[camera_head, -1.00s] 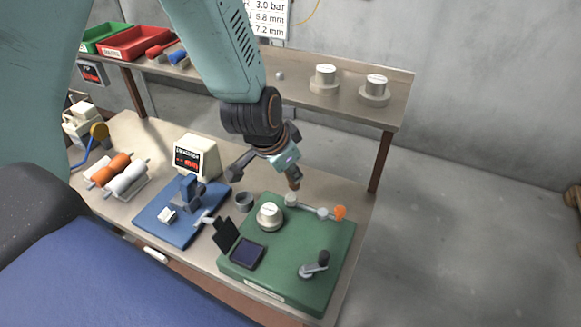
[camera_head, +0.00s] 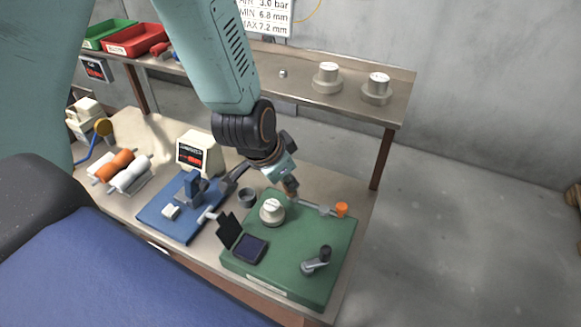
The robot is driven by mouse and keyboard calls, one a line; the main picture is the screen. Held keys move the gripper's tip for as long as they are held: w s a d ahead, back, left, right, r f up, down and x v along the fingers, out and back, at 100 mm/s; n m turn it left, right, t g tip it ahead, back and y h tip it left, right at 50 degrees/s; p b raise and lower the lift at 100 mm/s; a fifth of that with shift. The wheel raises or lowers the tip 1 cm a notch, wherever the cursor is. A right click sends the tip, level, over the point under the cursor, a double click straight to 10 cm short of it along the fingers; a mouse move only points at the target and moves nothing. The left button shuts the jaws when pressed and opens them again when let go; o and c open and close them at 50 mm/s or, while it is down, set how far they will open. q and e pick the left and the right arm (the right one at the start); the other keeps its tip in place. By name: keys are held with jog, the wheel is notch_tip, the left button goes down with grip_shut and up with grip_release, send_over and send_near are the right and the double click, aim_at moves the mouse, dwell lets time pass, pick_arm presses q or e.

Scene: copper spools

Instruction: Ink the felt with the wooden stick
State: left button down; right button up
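The dark felt pad (camera_head: 251,249) lies in an open black case, its lid (camera_head: 229,230) raised, on the green board's near left part. A thin pale rod (camera_head: 316,207), possibly the wooden stick, lies along the board's far side with an orange piece (camera_head: 341,210) at its right end. My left gripper (camera_head: 262,187) hangs over the far left of the board, its two fingers spread and nothing visible between them. One fingertip is close to the rod's left end; I cannot tell whether they touch. My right gripper is not in view.
The green board (camera_head: 299,245) also bears a round metal knob (camera_head: 271,211) and a crank handle (camera_head: 316,260). A shelf (camera_head: 300,85) runs behind.

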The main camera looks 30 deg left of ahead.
pick_arm(q)
jog(key=shift+s, duration=0.55)
jog(key=shift+p, duration=0.4)
jog(key=shift+w+a+f, duration=0.1)
jog(key=shift+w, duration=1.9)
notch_tip(320, 180, up, 2)
jog(key=p, duration=0.2)
jog(key=shift+p, duration=0.35)
notch_tip(320, 180, up, 4)
jog(key=p, duration=0.4)
